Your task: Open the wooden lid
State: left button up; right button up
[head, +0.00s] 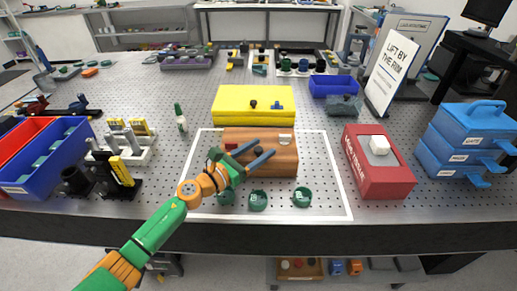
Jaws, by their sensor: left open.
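A wooden box with a closed wooden lid (285,151) sits inside the white outlined rectangle near the middle of the bench. A small light metal latch shows on its front upper right. A dark round knob shows on the box near my fingertips. My left gripper (257,154) is open, its two dark fingers spread over the left front part of the box. I cannot tell whether the fingers touch it. My right gripper is not in view.
A yellow case (232,103) stands right behind the wooden box. Several green rings, one of them here (258,200), lie in front of it. A red box (364,178) stands to the right, blue cases (455,150) beyond. A blue bin (62,160) is at left.

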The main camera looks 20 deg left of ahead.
pick_arm(q)
jog(key=shift+s, duration=0.1)
grip_shut()
dwell(1.2)
